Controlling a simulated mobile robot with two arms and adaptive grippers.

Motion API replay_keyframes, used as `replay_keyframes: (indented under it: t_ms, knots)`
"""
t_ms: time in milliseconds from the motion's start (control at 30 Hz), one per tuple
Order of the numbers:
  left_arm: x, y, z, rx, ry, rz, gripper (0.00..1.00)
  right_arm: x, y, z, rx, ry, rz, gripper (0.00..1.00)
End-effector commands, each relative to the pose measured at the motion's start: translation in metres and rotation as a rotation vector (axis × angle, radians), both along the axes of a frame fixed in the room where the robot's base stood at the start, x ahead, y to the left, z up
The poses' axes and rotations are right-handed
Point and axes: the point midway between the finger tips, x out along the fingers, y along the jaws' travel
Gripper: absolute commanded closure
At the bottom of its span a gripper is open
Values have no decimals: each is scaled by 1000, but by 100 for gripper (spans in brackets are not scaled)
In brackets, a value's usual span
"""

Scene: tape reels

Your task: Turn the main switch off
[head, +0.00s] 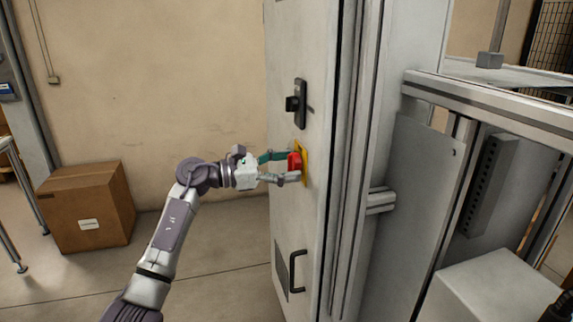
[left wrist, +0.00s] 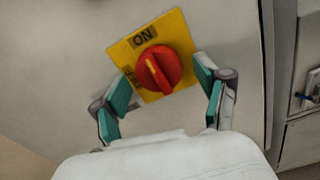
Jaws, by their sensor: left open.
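The main switch is a red rotary knob (left wrist: 159,70) on a yellow square plate (left wrist: 182,38) fixed to the grey cabinet door. In the left wrist view the plate reads "ON" at its top, with another label at its left partly hidden by a finger. The pale mark on the knob points up toward "ON". In the head view the knob (head: 294,162) sits at the fingertips of my left gripper (head: 289,165). My left gripper (left wrist: 162,92) is open, its two teal-padded fingers on either side of the knob. I cannot tell whether they touch it. My right gripper is not in view.
The cabinet door has a black latch handle (head: 296,100) above the switch and a black pull handle (head: 296,271) below. A cardboard box (head: 88,205) stands on the floor at left. A metal-framed machine (head: 490,150) fills the right side. Floor between box and cabinet is clear.

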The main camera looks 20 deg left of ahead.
Motion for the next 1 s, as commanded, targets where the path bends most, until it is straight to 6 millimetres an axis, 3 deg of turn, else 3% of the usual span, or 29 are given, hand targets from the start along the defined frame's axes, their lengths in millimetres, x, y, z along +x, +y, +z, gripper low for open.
replay_keyframes:
  t_ms: [67,400,767,1000]
  knots:
    - [0,0,0,0,0,0,28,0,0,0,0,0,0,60]
    - [0,1,0,0,0,0,84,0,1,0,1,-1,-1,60]
    - [-1,1,0,-32,49,1,86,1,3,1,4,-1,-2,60]
    - [-1,1,1,-120,181,1,86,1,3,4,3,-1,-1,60]
